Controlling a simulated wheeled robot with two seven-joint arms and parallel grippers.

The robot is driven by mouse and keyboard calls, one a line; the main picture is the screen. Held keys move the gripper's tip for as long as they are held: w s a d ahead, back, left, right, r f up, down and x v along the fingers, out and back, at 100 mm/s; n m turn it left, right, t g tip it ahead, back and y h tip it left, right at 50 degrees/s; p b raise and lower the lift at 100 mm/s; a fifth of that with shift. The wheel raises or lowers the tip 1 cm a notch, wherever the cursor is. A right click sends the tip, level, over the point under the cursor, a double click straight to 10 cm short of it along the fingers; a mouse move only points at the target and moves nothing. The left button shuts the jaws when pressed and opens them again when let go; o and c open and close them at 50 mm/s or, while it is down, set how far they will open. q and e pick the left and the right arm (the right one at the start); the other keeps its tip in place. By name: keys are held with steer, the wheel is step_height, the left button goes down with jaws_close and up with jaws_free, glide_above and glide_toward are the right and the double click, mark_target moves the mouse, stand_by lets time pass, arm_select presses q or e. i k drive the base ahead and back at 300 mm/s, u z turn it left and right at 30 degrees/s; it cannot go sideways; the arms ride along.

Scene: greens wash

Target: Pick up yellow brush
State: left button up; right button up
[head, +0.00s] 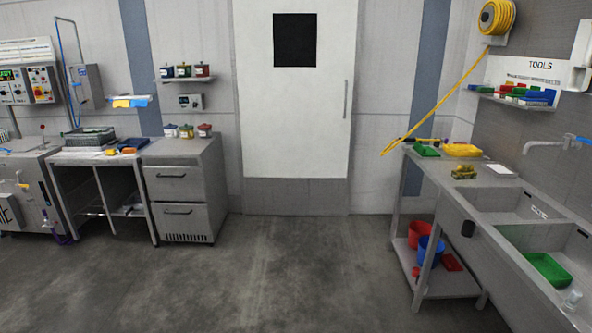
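I cannot pick out a yellow brush for certain at this distance. A small yellow-brown object (464,172) sits on the steel counter (440,167) at the right; its shape is too small to tell. A yellow tray or block (462,150) lies behind it. Other small yellow items (122,104) show on a wall holder at the left, beside blue ones. Neither of my grippers is in view.
The sink unit on the right has two basins, a green tray (548,269) and a lower shelf with red (419,234) and blue buckets (431,250). A steel cabinet (185,190) stands left. A yellow hose hangs from a reel (497,16). The middle floor is clear.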

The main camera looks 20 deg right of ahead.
mark_target(464, 172)
steer(key=z, duration=1.75)
steer(key=i, duration=1.25)
steer(key=u, duration=0.15)
